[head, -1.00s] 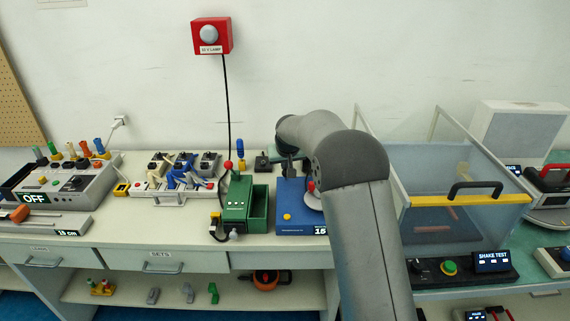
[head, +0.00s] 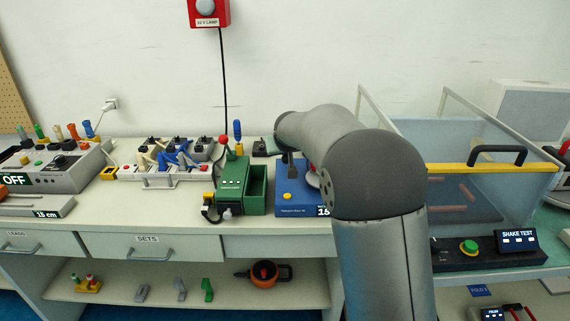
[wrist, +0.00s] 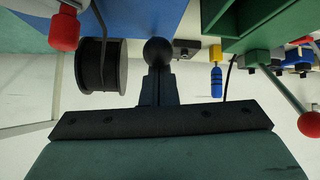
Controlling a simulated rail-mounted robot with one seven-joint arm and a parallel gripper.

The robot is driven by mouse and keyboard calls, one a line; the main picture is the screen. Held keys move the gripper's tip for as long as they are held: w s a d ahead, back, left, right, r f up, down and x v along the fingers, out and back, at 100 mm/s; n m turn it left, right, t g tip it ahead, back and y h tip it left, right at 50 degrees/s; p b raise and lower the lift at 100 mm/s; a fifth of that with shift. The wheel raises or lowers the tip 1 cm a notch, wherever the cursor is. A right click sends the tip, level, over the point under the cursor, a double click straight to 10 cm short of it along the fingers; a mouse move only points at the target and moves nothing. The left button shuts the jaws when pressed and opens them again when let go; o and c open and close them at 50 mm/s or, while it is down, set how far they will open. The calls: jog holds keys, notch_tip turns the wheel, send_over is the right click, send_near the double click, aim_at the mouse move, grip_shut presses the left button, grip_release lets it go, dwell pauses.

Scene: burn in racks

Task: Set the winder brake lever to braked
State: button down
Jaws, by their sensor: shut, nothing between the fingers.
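The blue winder box (head: 300,198) with a "15" display stands on the bench, partly hidden by my arm in the head view. In the wrist view, its blue surface (wrist: 130,14) lies at the top. A black ball knob (wrist: 158,52) is straight ahead of my gripper (wrist: 157,82). The knob looks like the brake lever's end; its stem and setting are unclear. My gripper's fingers are together, right at the knob; I cannot tell whether they touch it. A black spool (wrist: 101,66) and a red knob (wrist: 64,32) are to the left.
A green box (head: 257,188) with a red ball lever (head: 223,140) stands close on the left. A blue-handled tool (wrist: 216,80) is behind it. The clear bin with a yellow rim (head: 456,168) is on the right. The wall is close behind the bench.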

aim_at(285, 161)
jog(key=shift+s+f+t+b, duration=0.35)
jog(key=shift+f+t+b, duration=0.15)
jog(key=shift+b, duration=1.05)
jog(key=shift+s+f+t+b, duration=0.35)
jog(key=shift+f+b, duration=0.2)
jog(key=shift+b, duration=0.95)
jog(key=shift+s+b, duration=0.1)
jog(key=shift+b, duration=0.45)
jog(key=shift+f, duration=0.1)
jog(key=shift+s+f+b, duration=0.15)
jog(key=shift+f+b, duration=0.05)
jog(key=shift+b, duration=0.1)
jog(key=shift+w+a+r+p, duration=0.1)
jog(key=shift+w+r+p, duration=0.1)
jog(key=shift+r+p, duration=0.3)
jog(key=w+r+p, duration=0.1)
jog(key=p, duration=0.1)
jog(key=w+r+p, duration=0.1)
jog(key=shift+w+a+r+p, duration=0.25)
jog(key=shift+w+r+p, duration=0.05)
jog(key=shift+w+r, duration=0.05)
jog(key=f+b+v, duration=0.1)
jog(key=v, duration=0.8)
jog(key=shift+s+r, duration=0.2)
jog(key=shift+s, duration=0.45)
